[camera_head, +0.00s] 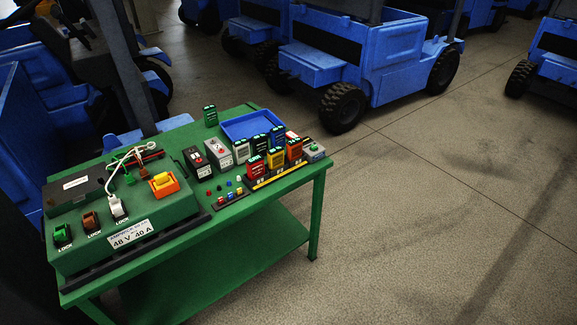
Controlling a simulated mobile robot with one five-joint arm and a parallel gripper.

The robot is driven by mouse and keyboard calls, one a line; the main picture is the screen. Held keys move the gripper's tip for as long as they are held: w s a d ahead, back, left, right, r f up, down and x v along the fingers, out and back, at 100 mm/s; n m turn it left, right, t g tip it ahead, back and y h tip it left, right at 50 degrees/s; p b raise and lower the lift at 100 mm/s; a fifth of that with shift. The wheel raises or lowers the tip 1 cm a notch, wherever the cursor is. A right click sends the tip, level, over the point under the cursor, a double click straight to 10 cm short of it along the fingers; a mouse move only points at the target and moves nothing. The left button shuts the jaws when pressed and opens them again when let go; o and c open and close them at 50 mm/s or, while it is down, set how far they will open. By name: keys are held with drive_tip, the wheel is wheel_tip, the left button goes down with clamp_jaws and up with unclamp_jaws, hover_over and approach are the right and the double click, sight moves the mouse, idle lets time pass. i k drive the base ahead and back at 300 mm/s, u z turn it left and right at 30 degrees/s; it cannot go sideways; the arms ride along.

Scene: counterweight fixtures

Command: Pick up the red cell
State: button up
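The red cell (256,169) stands upright near the front right of the green table (215,245), at the left end of a row on a yellow-edged strip (285,178). It has a dark top with green marks and a small label below it on the strip. Black, blue and grey cells stand close behind. My gripper is not visible in this view.
A blue tray (252,124) lies behind the cells, with a green cell (210,116) beside it. A green charger box (125,215) with switches and a white cable fills the table's left. Blue vehicles (365,60) stand behind. The floor at right (440,230) is clear.

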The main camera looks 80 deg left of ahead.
sight(255, 168)
drive_tip(key=u, duration=0.35)
drive_tip(key=i, duration=0.25)
drive_tip(key=u, duration=4.05)
drive_tip(key=i, duration=0.55)
